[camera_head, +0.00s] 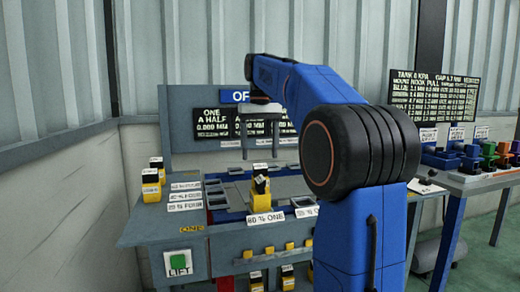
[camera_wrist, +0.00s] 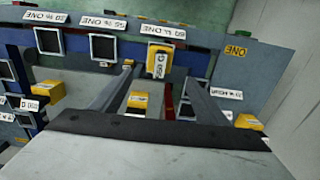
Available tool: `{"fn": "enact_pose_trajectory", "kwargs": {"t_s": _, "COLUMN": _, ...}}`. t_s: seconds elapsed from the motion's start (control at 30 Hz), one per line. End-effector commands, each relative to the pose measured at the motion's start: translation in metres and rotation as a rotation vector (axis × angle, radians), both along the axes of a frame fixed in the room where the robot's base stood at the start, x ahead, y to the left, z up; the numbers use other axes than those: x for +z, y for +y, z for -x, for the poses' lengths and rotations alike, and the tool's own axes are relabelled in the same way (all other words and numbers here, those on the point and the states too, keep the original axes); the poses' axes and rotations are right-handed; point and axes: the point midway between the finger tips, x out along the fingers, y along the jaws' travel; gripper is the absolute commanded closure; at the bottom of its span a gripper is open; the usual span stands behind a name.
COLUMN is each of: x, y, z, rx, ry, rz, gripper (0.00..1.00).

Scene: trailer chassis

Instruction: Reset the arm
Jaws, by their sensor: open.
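My blue arm rises at the right in the head view and reaches left over a workbench. My gripper (camera_head: 260,128) hangs above the bench with its two fingers apart and nothing between them. In the wrist view, my gripper (camera_wrist: 168,80) shows its fingers spread, pointing toward the bench. A yellow block with a black top (camera_head: 260,188) stands on the bench below the gripper. It also shows in the wrist view (camera_wrist: 160,62), just beyond the fingertips and apart from them.
The grey-blue workbench (camera_head: 160,232) carries white labels, square recesses and more yellow blocks (camera_head: 151,188) at left. A green LIFT button (camera_head: 178,262) is on its front. A black text board (camera_head: 434,98) stands behind a second table (camera_head: 475,180) at right. The air around the gripper is clear.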

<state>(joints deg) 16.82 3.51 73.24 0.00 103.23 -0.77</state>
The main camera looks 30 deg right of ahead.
Motion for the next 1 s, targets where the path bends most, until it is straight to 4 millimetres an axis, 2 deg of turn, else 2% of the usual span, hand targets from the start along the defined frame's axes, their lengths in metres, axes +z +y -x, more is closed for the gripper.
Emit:
{"fn": "enact_pose_trajectory", "kwargs": {"t_s": 0.67, "x": 0.003, "y": 0.001, "z": 0.002, "rx": 0.001, "ry": -0.002, "rz": 0.001, "gripper": 0.31}}
{"fn": "enact_pose_trajectory", "kwargs": {"t_s": 0.87, "x": -0.008, "y": 0.022, "z": 0.024, "rx": 0.026, "ry": -0.035, "rz": 0.010, "gripper": 0.31}}
{"fn": "enact_pose_trajectory", "kwargs": {"t_s": 1.0, "x": -0.028, "y": 0.046, "z": 0.054, "rx": 0.056, "ry": -0.076, "rz": 0.021, "gripper": 0.31}}
